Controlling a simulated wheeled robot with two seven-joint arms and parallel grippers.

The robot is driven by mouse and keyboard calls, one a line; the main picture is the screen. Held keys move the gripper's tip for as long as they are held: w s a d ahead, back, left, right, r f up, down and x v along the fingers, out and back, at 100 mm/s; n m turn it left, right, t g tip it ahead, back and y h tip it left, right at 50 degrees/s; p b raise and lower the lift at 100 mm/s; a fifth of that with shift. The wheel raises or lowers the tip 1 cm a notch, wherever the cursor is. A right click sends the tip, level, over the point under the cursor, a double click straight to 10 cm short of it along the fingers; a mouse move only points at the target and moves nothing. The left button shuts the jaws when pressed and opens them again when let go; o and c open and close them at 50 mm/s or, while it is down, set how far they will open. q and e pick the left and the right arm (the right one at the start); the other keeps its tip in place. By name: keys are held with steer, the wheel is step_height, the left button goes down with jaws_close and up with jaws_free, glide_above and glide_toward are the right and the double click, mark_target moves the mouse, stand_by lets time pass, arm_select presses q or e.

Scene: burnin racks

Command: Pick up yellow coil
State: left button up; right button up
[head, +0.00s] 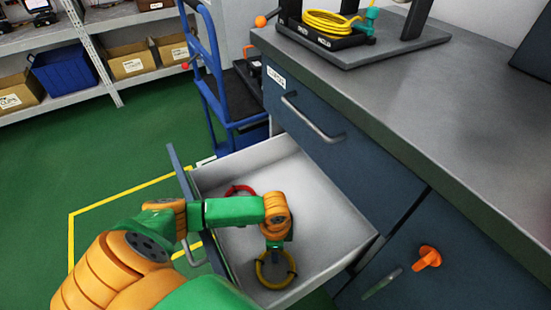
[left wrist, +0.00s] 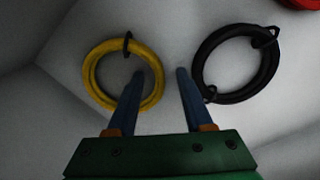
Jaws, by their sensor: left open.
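My left gripper (left wrist: 160,72) is open and empty, fingers pointing into the drawer. Its left finger overlaps the coil's right rim and centre hole in that view; I cannot tell whether they touch. The right finger is between the yellow coil and a black coil (left wrist: 237,96). My right gripper is out of view.
A red coil (head: 240,189) lies farther back in the drawer (head: 335,210). The drawer walls surround the coils. A blue cart (head: 215,80) stands behind.

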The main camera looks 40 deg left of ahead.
arm_select(q)
jaws_close()
